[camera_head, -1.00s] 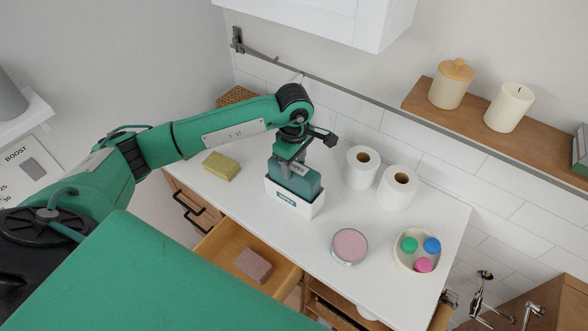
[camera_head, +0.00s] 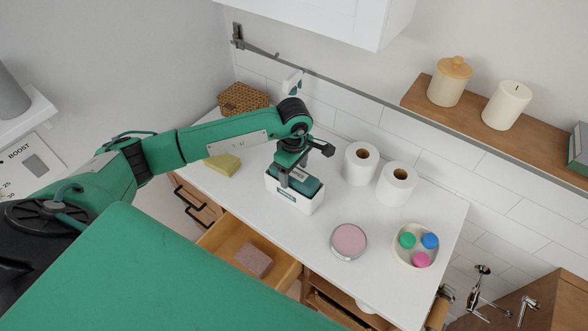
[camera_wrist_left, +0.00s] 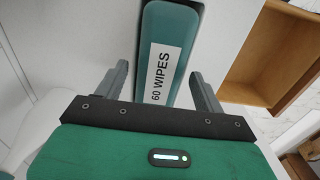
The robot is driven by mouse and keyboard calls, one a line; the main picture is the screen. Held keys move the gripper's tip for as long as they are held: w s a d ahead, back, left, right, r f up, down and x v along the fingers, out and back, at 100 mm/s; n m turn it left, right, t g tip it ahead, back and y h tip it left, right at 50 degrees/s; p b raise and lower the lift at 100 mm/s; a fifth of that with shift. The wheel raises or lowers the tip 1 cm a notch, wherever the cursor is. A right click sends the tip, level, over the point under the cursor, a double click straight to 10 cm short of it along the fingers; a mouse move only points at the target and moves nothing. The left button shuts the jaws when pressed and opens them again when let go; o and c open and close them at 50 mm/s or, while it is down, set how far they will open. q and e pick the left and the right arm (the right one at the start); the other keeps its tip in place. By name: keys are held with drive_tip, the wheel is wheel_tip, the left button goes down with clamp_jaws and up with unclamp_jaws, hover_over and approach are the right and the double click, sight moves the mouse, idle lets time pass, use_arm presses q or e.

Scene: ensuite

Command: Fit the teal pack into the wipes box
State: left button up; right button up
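The teal pack (camera_head: 309,187) sits in the white wipes box (camera_head: 300,203) on the counter, with only its upper part showing above the rim. In the left wrist view, the pack (camera_wrist_left: 168,28) shows its "60 WIPES" label between my fingers. My left gripper (camera_head: 292,176) is above the box, and its fingers (camera_wrist_left: 159,72) stand apart on either side of the pack. A gap shows between the left-hand finger and the pack; the other fingertip is close to the pack's edge. The pack's lower part is hidden inside the box. My right gripper is not in view.
Two paper rolls (camera_head: 361,164) stand right of the box. A pink-topped tin (camera_head: 348,241) and a tray (camera_head: 399,256) of coloured round pieces lie further right. A yellow sponge (camera_head: 222,165) and wicker basket (camera_head: 243,98) are left. An open drawer (camera_head: 223,240) holds a pinkish block.

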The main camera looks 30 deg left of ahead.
use_arm(q)
drive_tip(key=shift+r, duration=0.15)
drive_tip(key=shift+w+r, duration=0.1)
drive_tip(key=shift+r, duration=0.15)
wheel_tip(320, 180, up, 12)
drive_tip(key=b, duration=0.5)
drive_tip(key=shift+f, duration=0.25)
drive_tip(key=shift+d, duration=0.1)
